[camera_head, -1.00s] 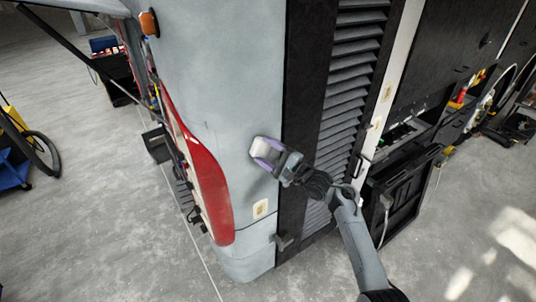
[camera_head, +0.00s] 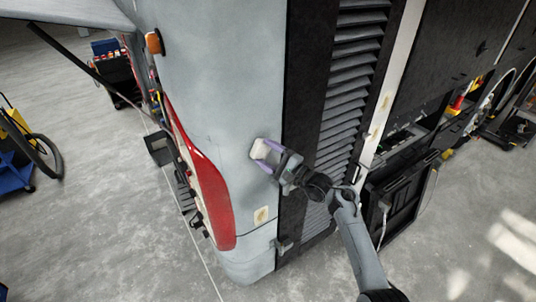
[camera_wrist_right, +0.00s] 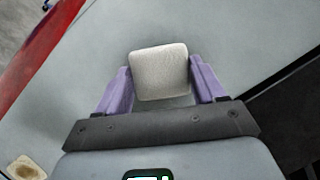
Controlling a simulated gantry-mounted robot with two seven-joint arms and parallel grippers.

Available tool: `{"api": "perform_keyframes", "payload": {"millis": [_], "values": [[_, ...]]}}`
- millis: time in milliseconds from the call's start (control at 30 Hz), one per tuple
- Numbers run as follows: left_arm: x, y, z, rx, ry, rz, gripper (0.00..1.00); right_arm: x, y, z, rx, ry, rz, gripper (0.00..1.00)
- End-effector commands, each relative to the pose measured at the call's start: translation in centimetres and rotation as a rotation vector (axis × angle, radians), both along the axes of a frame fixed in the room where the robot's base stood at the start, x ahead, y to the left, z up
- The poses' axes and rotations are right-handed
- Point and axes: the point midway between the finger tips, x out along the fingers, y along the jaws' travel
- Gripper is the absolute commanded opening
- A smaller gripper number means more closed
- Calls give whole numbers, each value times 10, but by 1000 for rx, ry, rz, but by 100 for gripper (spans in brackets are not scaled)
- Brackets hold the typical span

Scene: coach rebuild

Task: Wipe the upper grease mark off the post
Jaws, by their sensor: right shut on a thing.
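My right gripper (camera_head: 264,160) is shut on a white wiping pad (camera_head: 260,149), held between its purple fingers. In the right wrist view the pad (camera_wrist_right: 159,72) is at the middle, in front of the grey corner post. The pad is at or very near the grey corner post (camera_head: 215,75); I cannot tell if it touches. A cream patch with a yellow-brown centre (camera_head: 262,215) is lower on that surface, below the pad; it also shows in the right wrist view (camera_wrist_right: 27,168). No upper mark is visible; the pad may hide it. My left gripper is not in view.
A red lamp panel (camera_head: 203,175) curves down left of the pad. A black louvred panel (camera_head: 350,85) and a white upright strip (camera_head: 395,85) are to the right. A dark open bin (camera_head: 400,195) stands at right.

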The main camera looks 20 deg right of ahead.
Motion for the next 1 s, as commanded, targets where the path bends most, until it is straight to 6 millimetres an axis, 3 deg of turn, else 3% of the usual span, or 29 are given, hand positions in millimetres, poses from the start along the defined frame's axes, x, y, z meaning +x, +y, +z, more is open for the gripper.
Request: {"api": "perform_keyframes", "payload": {"millis": [500,1000], "values": [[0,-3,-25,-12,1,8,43,3,1,-41,-2,9,-3,45],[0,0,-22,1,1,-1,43,1,1,-44,-2,13,-2,45]]}}
